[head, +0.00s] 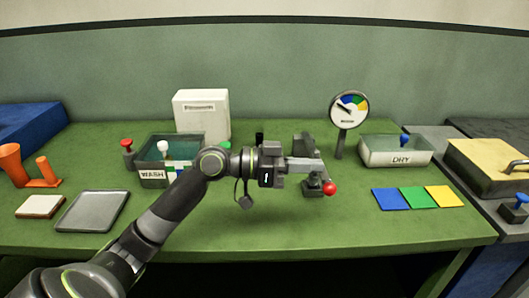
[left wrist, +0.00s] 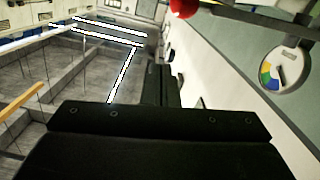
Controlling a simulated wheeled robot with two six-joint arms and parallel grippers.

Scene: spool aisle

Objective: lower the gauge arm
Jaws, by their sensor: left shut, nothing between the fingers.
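A round dial gauge (head: 349,108) with coloured sectors stands on a post at the back of the green table; it also shows in the left wrist view (left wrist: 285,72). A red ball knob (head: 330,188) sits on a small dark fixture (head: 313,184) near the table's middle; the knob also shows at the top of the left wrist view (left wrist: 185,7). My left gripper (head: 318,168) is shut and empty, just above the fixture and hiding part of it. I cannot tell whether it touches the fixture or the knob. My right gripper is out of view.
A WASH bin (head: 152,178) and a white box (head: 202,112) stand to the left. A DRY tray (head: 398,155) and blue, green and yellow cards (head: 419,197) lie to the right. The front middle is clear.

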